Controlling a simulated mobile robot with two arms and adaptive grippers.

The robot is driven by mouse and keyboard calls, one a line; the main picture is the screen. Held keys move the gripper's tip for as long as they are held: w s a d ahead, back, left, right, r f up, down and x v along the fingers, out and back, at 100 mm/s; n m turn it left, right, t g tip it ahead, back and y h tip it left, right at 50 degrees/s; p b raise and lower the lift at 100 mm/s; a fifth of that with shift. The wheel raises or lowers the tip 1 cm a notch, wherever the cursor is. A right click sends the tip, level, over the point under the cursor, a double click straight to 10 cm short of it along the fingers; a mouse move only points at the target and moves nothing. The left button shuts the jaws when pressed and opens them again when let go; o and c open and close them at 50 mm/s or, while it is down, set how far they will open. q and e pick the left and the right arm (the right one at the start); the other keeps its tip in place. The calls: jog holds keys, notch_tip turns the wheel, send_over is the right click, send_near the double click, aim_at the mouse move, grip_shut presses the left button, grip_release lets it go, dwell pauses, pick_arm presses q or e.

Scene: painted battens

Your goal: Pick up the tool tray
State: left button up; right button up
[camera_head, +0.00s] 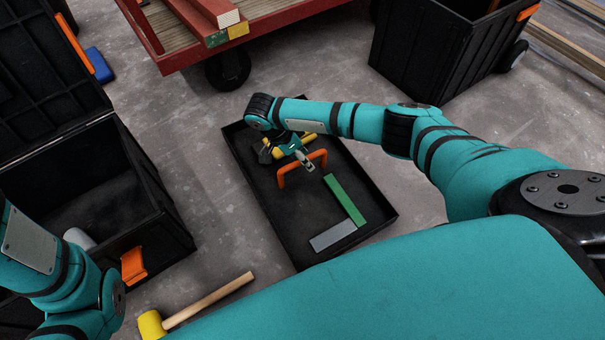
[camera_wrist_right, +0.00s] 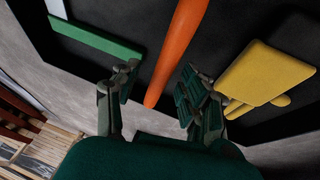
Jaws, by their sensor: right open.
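The tool tray (camera_head: 383,209) is a shallow black tray on the concrete floor, in the middle of the head view. An orange handle (camera_head: 291,166) arches up from it. A green and grey square (camera_head: 344,201) and a yellow tool (camera_head: 304,138) lie in it. My right gripper (camera_head: 307,165) is over the tray at the handle. In the right wrist view my right gripper (camera_wrist_right: 155,92) is open, and the orange handle (camera_wrist_right: 178,50) runs down between its fingers without visible contact. Left arm links show at lower left, but the left gripper is out of view.
An open black toolbox (camera_head: 155,232) with an orange latch stands at left. A yellow mallet (camera_head: 200,305) lies on the floor at front. A red cart (camera_head: 160,55) with battens and a black bin (camera_head: 420,50) stand behind.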

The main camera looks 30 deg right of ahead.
jog(key=shift+f+p, duration=0.25)
jog(key=shift+p, duration=0.25)
dwell(0.4)
jog(key=shift+c, duration=0.4)
grip_shut()
